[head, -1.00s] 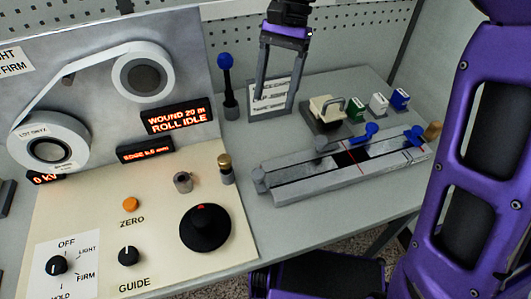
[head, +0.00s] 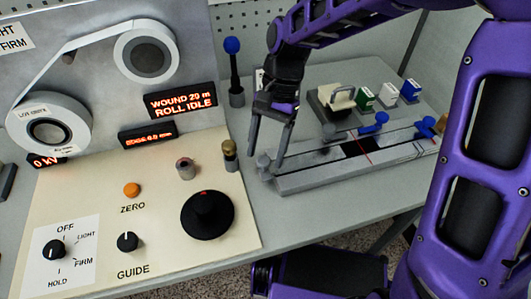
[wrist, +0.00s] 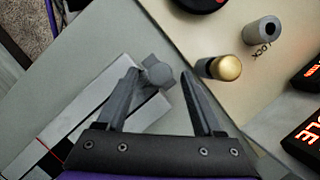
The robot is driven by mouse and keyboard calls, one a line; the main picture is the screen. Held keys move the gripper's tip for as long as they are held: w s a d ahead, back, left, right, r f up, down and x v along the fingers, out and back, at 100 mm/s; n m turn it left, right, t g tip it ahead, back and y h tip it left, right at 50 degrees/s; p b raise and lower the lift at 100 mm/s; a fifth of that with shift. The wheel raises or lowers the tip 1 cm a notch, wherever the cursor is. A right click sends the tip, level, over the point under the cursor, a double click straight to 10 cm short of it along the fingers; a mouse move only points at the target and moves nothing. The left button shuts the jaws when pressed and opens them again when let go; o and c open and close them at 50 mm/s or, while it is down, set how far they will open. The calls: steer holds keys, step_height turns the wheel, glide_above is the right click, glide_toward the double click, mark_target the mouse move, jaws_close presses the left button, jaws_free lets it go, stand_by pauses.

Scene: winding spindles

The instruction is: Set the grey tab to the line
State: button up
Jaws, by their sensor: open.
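A grey tab with a round knob (head: 263,160) sits at the left end of the long grey rail fixture (head: 330,180). It also shows in the wrist view (wrist: 157,74). My gripper (head: 264,158) is open, with its fingers over this end of the rail. In the wrist view, the tab lies between the fingertips, closer to the left finger; contact cannot be told. A red line (head: 363,150) crosses the rail beside a black patch, well to the right of the tab. Another grey piece (head: 328,129) stands behind the rail's middle.
Blue tabs (head: 377,123) sit farther right on the rail. A cream clamp (head: 335,97) and small blocks stand behind it. A brass-topped post (head: 230,154) and a black dial (head: 208,214) are left. A blue-knobbed lever (head: 233,62) stands behind.

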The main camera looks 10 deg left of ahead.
steer(key=shift+s+f, duration=0.15)
steer(key=shift+f, duration=0.25)
steer(key=shift+c, duration=0.2)
jaws_close()
stand_by(1.0)
